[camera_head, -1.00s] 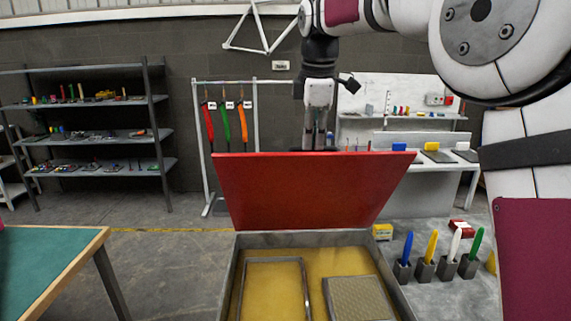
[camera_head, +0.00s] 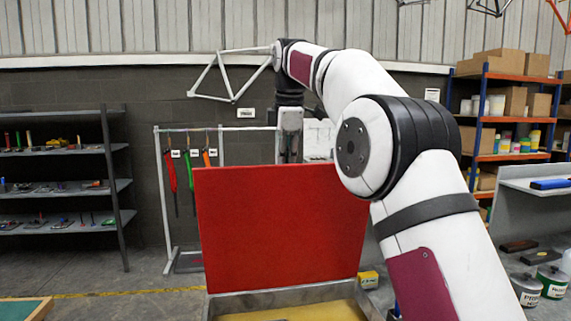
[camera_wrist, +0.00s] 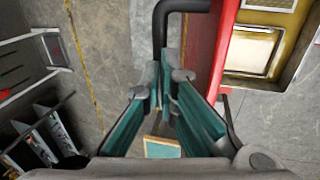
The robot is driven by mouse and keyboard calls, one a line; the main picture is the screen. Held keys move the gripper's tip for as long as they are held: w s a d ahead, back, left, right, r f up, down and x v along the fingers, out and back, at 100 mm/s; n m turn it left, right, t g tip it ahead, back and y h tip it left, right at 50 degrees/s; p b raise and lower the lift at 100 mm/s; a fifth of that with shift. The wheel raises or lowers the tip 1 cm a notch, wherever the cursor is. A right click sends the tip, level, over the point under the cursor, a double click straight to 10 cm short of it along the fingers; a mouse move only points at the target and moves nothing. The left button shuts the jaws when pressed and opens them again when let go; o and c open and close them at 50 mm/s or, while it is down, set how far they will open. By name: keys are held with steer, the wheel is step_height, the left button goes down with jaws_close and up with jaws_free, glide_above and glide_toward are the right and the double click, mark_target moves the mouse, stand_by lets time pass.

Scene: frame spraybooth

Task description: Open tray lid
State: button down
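The red lid (camera_head: 280,225) stands nearly upright at the back of the grey tray (camera_head: 285,297). The tray's yellowish inside shows at the bottom edge of the head view. In the wrist view the lid (camera_wrist: 224,45) is seen nearly edge-on, with a black bent handle (camera_wrist: 160,28) on its outer side. My gripper (camera_wrist: 170,75) has teal finger pads close together around the handle bar, and the pads hide part of the bar.
A yellow box (camera_head: 368,280) sits right of the tray. Shelving (camera_head: 118,190) stands at left, and a rack with hanging strips (camera_head: 163,205) stands behind the lid. A green-topped table (camera_head: 22,310) is at lower left. Pots (camera_head: 551,281) stand on a surface at right.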

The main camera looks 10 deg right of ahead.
steer(key=shift+w+d+f+g, duration=0.15)
steer(key=shift+f+g, duration=0.25)
steer(key=shift+f, duration=0.95)
steer(key=c, duration=1.7)
jaws_free()
steer(key=shift+o, duration=0.2)
steer(key=shift+w+f, duration=0.15)
steer(key=shift+w, duration=0.2)
steer(key=shift+s+r, duration=0.1)
steer(key=shift+r, duration=0.2)
steer(key=shift+s, duration=0.15)
